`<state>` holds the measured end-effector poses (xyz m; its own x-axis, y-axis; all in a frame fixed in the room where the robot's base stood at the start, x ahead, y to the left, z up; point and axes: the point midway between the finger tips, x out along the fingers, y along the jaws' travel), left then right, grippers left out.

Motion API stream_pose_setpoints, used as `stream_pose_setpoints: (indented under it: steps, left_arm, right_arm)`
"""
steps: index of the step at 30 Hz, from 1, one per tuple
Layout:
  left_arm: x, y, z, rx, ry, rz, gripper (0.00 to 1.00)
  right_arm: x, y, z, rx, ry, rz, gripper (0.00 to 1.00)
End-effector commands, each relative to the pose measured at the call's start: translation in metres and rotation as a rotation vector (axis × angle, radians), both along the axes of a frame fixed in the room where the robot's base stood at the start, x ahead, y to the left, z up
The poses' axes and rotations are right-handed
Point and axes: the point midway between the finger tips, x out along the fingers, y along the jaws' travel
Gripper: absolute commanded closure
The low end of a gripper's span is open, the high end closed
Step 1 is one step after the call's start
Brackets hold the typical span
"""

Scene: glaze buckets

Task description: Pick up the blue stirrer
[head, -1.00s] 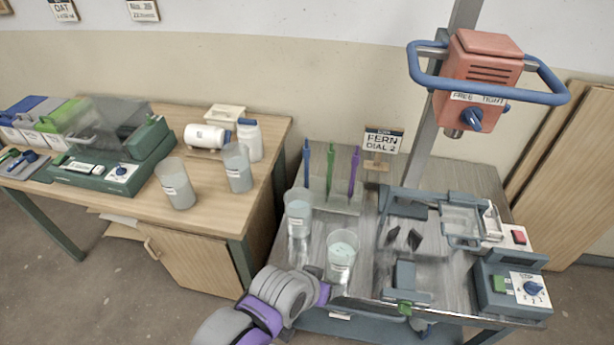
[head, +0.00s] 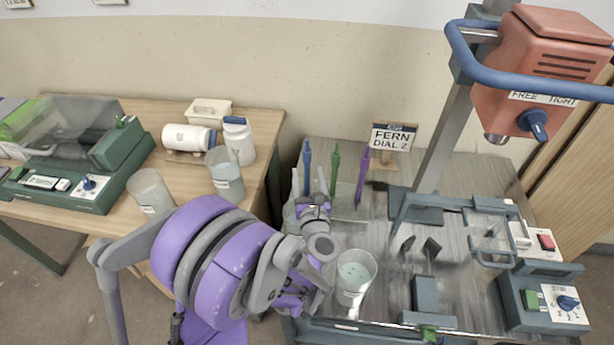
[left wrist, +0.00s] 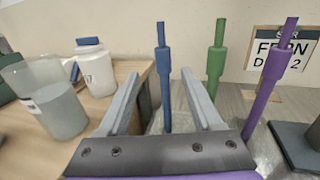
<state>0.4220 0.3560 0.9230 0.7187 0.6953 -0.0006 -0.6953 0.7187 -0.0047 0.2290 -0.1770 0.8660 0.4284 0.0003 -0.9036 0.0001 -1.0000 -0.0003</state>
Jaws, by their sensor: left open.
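The blue stirrer (head: 307,164) stands upright at the left of a row of stirrers in a clear holder at the back of the metal-topped bench. Beside it are a green stirrer (head: 335,168) and a purple stirrer (head: 362,174). In the left wrist view the blue stirrer (left wrist: 162,75) rises between the two fingers. My left gripper (head: 309,182) is open and empty. Its fingers point at the blue stirrer; whether the stirrer is between the fingertips or just beyond them I cannot tell. My right gripper is out of view.
A clear beaker (head: 355,276) stands right of my left wrist; another behind the wrist is mostly hidden. A red mixer head (head: 548,70) on a post overhangs the bench's right side. A sign (head: 391,137) stands behind the stirrers. Beakers and jars crowd the wooden table.

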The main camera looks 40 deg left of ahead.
Motion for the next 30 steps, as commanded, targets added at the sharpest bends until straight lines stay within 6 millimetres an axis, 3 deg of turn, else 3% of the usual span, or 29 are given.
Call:
stream_pose_setpoints:
  steps: [11,18,26,27,30]
  left_arm:
    - [0.026,0.022,0.002,0.003,0.001,-0.002,0.33]
    - [0.053,0.045,0.004,0.005,0.002,-0.001,0.33]
    - [0.058,0.049,0.003,0.004,0.002,-0.004,0.33]
    - [0.058,0.049,0.003,0.004,0.002,-0.004,0.35]
    - [0.058,0.049,0.003,0.004,0.003,-0.004,0.53]
  right_arm:
    - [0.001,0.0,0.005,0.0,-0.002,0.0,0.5]
    - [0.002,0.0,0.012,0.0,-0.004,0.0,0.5]
    - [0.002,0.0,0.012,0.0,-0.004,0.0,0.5]
    - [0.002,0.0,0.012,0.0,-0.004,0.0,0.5]
    - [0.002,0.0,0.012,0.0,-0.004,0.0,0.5]
